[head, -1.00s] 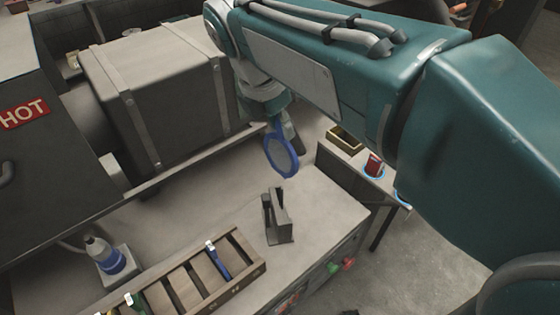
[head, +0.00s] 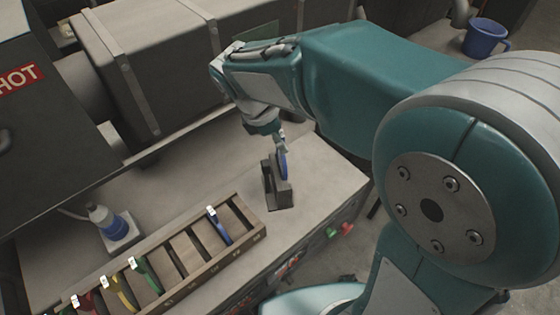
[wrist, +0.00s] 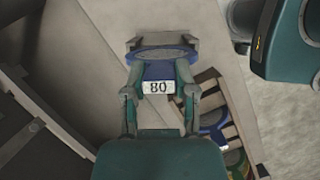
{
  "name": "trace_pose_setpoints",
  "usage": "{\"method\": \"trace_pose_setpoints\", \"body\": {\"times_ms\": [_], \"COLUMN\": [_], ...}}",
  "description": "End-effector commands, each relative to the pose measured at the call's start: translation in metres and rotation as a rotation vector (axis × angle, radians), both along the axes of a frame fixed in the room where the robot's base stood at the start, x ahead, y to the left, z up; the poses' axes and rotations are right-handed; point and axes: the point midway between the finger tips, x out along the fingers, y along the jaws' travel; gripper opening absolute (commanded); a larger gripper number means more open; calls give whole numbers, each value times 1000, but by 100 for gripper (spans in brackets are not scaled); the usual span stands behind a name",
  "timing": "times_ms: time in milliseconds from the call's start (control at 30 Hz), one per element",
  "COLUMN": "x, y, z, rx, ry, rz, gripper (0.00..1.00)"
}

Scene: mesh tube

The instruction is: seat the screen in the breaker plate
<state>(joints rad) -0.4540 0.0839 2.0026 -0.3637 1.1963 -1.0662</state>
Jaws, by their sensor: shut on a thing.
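The blue-rimmed screen (head: 283,164) hangs on edge below my gripper (head: 280,143) in the head view. My gripper is shut on its tab, which carries a white "80" label (wrist: 158,87) in the wrist view. A dark slotted block (head: 275,193), which looks like the breaker plate's holder, stands on the bench. The screen's lower part is at this block, between or against its uprights. In the wrist view the screen's rim (wrist: 160,55) lines up along the grey block (wrist: 165,40). Whether the screen touches bottom is hidden.
A wooden rack (head: 190,250) with several coloured tabbed screens lies in front and to the left. A blue-and-white bottle (head: 112,224) stands further left. A large dark machine with a "HOT" sign (head: 17,78) borders the back. Bare bench lies right of the block.

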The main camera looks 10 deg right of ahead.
Motion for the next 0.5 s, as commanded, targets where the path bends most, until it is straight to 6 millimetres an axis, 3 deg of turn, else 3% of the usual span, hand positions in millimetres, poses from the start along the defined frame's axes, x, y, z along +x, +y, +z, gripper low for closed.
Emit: {"method": "trace_pose_setpoints", "body": {"times_ms": [100,267,500], "x": [-1,0,0], "y": [0,0,0], "z": [-21,-36,-72], "rx": [-2,-2,-1], "ry": [3,2,2], "rz": [2,0,1], "gripper": [0,0,0]}}
